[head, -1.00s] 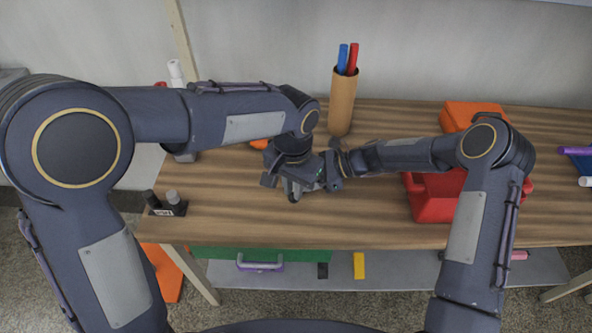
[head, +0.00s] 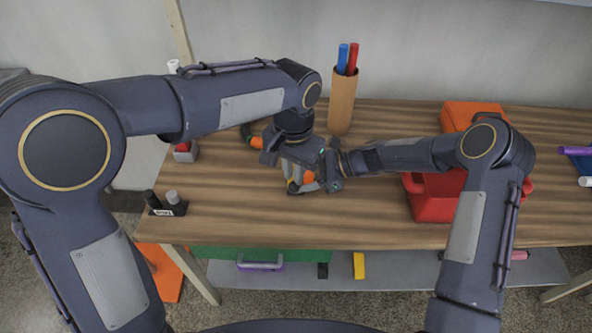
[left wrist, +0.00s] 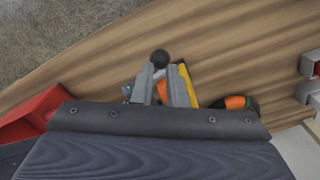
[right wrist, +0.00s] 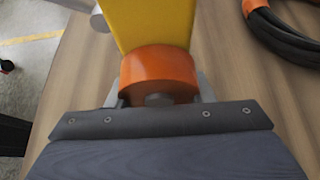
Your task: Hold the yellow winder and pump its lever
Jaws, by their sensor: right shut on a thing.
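The yellow winder (right wrist: 150,22) fills the upper middle of the right wrist view, with its orange drum (right wrist: 158,72) between my right fingers. My right gripper (right wrist: 158,92) is shut on this drum. In the head view the winder is mostly hidden behind my grippers; its orange part (head: 308,178) shows. My left gripper (left wrist: 163,80) points down beside the winder, its two fingers apart with a gap between them. A black ball knob (left wrist: 160,57) shows just beyond the left fingertips; the yellow edge (left wrist: 186,82) is at their right. Whether the fingers touch the lever cannot be told.
A black hose with orange ends (right wrist: 285,30) lies near the winder. A cardboard holder with pens (head: 342,100) stands behind. A red box (head: 432,200) is at right, and a small black stand (head: 167,207) is at the table's front left. The front middle is clear.

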